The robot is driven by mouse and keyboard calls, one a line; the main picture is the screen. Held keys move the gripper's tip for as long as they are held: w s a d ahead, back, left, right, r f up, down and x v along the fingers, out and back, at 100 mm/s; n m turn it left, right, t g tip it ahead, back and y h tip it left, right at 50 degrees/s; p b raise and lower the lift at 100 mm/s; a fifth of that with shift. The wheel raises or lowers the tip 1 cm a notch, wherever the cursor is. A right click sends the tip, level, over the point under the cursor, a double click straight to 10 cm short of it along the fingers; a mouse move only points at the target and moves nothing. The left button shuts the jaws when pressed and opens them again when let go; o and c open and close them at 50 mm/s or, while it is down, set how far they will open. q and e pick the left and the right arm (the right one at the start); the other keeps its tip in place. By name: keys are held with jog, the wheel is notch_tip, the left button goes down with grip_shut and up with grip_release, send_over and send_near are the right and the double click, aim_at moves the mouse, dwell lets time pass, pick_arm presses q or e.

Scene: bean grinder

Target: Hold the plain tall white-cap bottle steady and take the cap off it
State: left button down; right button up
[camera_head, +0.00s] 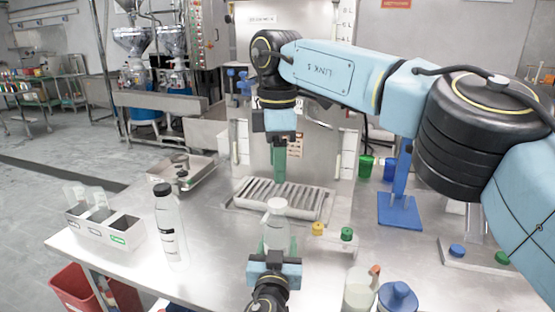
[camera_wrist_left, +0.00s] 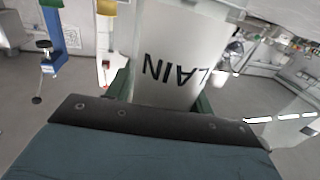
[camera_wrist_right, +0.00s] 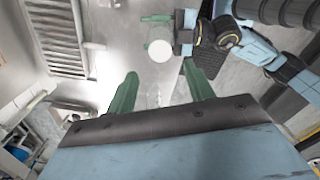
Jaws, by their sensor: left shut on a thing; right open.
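The plain tall bottle (camera_head: 277,232) stands upright near the middle front of the table, its white cap (camera_head: 277,204) on top. My left gripper (camera_head: 276,247) is shut around its body. In the left wrist view the pale bottle (camera_wrist_left: 180,55) fills the jaws, with dark upside-down lettering that reads partly PLAIN. My right gripper (camera_head: 279,180) points down with green fingers, above and behind the cap in the head view. In the right wrist view its fingers (camera_wrist_right: 160,82) are open and empty, and the round white cap (camera_wrist_right: 160,53) shows beyond them, apart from both.
A slatted drip tray (camera_head: 240,197) lies behind the bottle. A black-capped bottle (camera_head: 170,228) and a sectioned bin (camera_head: 125,239) stand left. Small yellow-topped (camera_head: 318,229) and green-topped (camera_head: 347,235) items stand close right. A whitish jar (camera_head: 358,290) and blue-topped container (camera_head: 397,297) are front right.

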aim_at(278, 202)
jog(key=shift+f, duration=4)
